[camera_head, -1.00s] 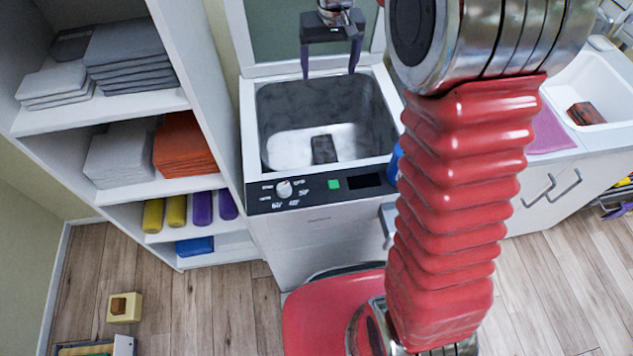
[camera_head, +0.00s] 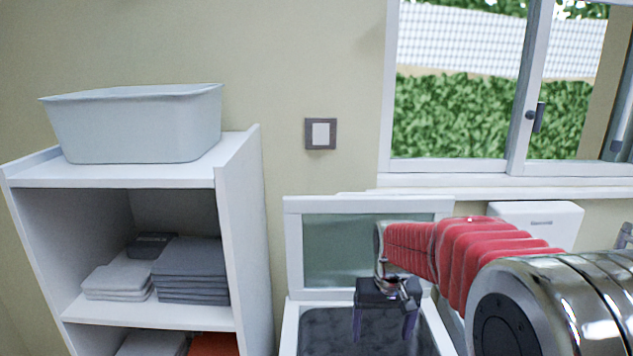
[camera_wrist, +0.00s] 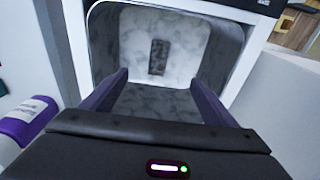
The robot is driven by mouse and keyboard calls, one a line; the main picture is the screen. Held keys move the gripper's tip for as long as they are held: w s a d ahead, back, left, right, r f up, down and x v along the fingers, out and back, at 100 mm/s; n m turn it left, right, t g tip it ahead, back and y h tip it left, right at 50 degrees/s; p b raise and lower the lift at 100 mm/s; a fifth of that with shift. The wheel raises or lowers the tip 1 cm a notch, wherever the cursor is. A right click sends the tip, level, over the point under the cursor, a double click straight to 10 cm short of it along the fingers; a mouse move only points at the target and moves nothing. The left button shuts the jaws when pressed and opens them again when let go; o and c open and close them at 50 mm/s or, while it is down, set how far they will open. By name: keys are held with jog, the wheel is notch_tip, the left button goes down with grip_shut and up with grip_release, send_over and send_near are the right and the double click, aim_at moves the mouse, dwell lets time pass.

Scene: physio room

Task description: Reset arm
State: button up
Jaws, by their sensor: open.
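My gripper (camera_head: 384,328) hangs from my red-sleeved arm in the head view, above the open grey basin of a white unit (camera_head: 318,320). Its two dark purple fingers are apart with nothing between them. In the wrist view my gripper (camera_wrist: 156,82) points down into the same basin (camera_wrist: 190,35). A dark block (camera_wrist: 159,57) lies on the basin's floor, beyond the fingertips and apart from them.
A raised lid with a greenish panel (camera_head: 335,255) stands behind the basin. A white shelf (camera_head: 240,200) at the left holds grey towels (camera_head: 192,268) and a pale tub (camera_head: 140,125). A window (camera_head: 455,120) is at the upper right. A purple roll (camera_wrist: 28,119) shows in the wrist view.

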jog(key=s+r+t, duration=0.2)
jog(key=s+r, duration=0.2)
jog(key=s, duration=0.8)
jog(key=s+d+r+t, duration=0.1)
jog(key=s+r, duration=0.4)
jog(key=s, duration=0.8)
jog(key=shift+r+t, duration=0.25)
jog(key=shift+t, duration=0.45)
